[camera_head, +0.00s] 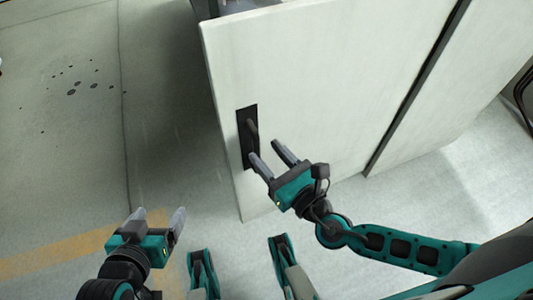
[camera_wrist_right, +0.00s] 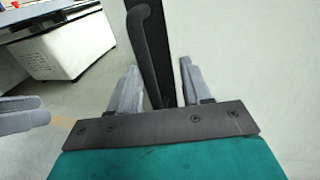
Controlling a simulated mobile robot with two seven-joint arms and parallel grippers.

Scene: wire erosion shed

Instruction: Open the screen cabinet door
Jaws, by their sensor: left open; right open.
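The screen cabinet door (camera_head: 310,90) is a large off-white panel in the head view, and it looks closed or nearly so. Its dark handle (camera_head: 251,130) sits in a black plate near the door's left edge. My right gripper (camera_head: 268,154) is open just right of the handle, its fingers pointing toward the plate. In the right wrist view the handle (camera_wrist_right: 150,50) rises as a dark bar between the two open fingers; I cannot tell whether they touch it. My left gripper (camera_head: 163,221) is open and empty at the lower left, away from the door.
A dark vertical gap (camera_head: 418,85) divides the door from the panel to its right. Open concrete floor (camera_head: 70,150) with dark spots and a yellow stripe (camera_head: 60,255) lies to the left. A white machine (camera_wrist_right: 65,50) stands at upper left in the wrist view.

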